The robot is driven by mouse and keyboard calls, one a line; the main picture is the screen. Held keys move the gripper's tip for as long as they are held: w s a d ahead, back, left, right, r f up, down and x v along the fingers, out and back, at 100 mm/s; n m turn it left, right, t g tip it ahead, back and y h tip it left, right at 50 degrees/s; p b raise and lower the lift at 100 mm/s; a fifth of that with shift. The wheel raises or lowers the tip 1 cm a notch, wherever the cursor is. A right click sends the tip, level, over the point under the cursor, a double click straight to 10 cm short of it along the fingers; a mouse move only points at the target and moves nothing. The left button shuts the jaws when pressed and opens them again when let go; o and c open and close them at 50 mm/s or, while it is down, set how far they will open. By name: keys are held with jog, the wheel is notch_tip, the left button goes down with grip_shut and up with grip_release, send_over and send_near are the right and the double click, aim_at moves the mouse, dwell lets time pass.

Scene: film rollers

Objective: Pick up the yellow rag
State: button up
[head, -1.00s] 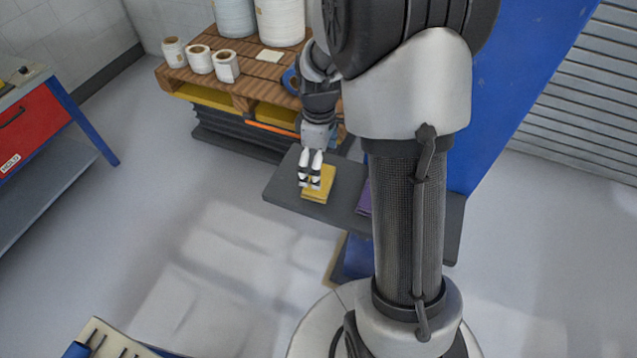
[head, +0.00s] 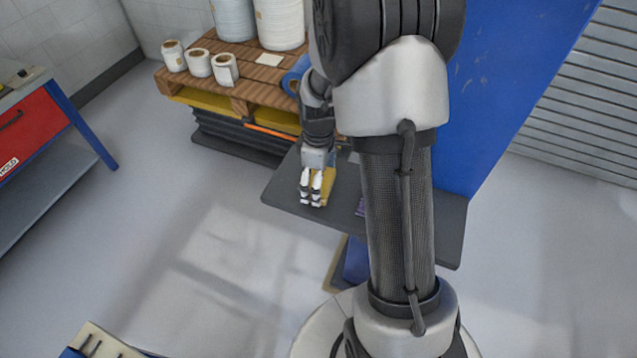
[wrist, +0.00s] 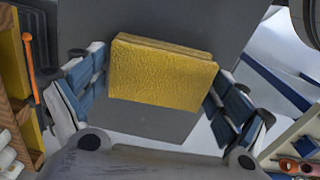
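The yellow rag (wrist: 162,75) is a folded, textured block in the middle of the wrist view. In the head view, the yellow rag (head: 328,188) is on the dark grey shelf (head: 285,194), partly hidden behind my fingers. My gripper (head: 311,200) points down at it from above. In the wrist view, my gripper (wrist: 162,62) has its blue and white fingers spread wide, one at each side of the rag. The fingertips are very close to the rag's edges; I cannot tell if they touch.
A purple item (head: 360,205) lies on the shelf, right of the rag and partly hidden by my arm. Behind stands a wooden pallet (head: 240,80) with white rolls (head: 199,62). A red-drawer bench (head: 40,125) is at left. The floor between is clear.

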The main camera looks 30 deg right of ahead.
jog(key=c, duration=0.5)
jog(key=shift+r, duration=0.1)
jog(key=shift+c, duration=0.2)
notch_tip(320, 180, up, 10)
jog(key=p, duration=0.3)
